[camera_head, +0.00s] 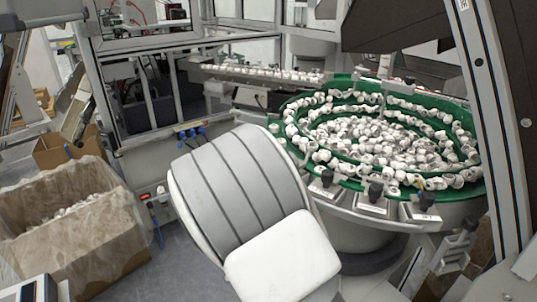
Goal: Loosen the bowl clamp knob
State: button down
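The green feeder bowl (285,118) stands right of centre, full of white caps (385,140). Several black knobs sit on grey clamp blocks along its near outer edge: a left one (327,178), a middle one (375,191) and a right one (426,201). I cannot tell which of them is the task's clamp knob, nor how tight any is. My grey and white arm fills the lower middle and covers the bowl's lower left side. I make out no gripper fingers in this view.
A cardboard box with a plastic liner (75,235) stands on the floor at the left. A dark slanted frame post (490,100) bounds the right side. A grey metal bracket (455,248) stands right of the bowl's front. A track of caps (265,73) runs behind.

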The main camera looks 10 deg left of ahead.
dwell(0.3)
jog(key=shift+c, duration=2.2)
grip_release()
jog(key=shift+r, duration=0.1)
